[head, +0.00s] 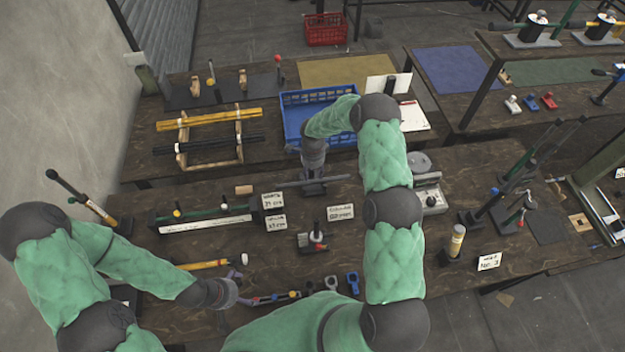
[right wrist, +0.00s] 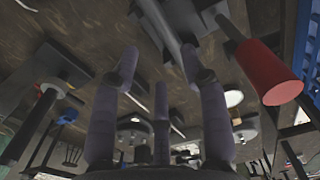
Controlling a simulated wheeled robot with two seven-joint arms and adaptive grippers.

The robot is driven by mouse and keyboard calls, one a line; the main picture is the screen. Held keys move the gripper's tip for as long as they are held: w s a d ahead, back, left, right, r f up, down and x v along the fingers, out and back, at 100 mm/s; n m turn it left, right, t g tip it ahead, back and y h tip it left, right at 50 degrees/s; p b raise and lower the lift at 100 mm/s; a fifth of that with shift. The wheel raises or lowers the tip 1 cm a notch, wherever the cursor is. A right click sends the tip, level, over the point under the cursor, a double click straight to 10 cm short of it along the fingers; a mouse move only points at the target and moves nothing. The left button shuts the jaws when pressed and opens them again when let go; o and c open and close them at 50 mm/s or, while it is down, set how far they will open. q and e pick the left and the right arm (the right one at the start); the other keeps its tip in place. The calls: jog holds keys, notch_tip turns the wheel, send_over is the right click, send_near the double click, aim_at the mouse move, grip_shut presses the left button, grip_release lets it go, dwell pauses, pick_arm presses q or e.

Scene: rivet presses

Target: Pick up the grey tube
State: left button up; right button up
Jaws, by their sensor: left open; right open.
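A thin grey bar (head: 352,157), which looks like the grey tube, lies slanted beside my right gripper (head: 313,160) in the head view. A long grey piece (right wrist: 168,30) also shows beyond the fingertips in the right wrist view; I cannot tell for sure that it is the same thing. My right gripper (right wrist: 160,65) is open, with nothing seen between its fingers, and points down over the bench by the blue crate's front edge. My left gripper (head: 230,292) is open, low over the front left of the bench; its fingers are hard to make out.
A blue crate (head: 291,121) stands behind my right gripper. A wooden rack (head: 183,135) holds yellow and black tubes at the left. A red cylinder (right wrist: 268,72) shows in the wrist view.

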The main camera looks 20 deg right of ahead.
aim_at(314, 182)
jog(key=shift+w+f, duration=0.25)
jog(key=shift+f, duration=0.8)
jog(key=shift+s+d+f+p, duration=0.15)
jog(key=shift+f+p, duration=0.15)
jog(key=shift+f, duration=0.3)
jog(key=shift+d+f+p, duration=0.1)
jog(key=shift+f+p, duration=0.25)
jog(key=shift+f, duration=1.45)
grip_shut()
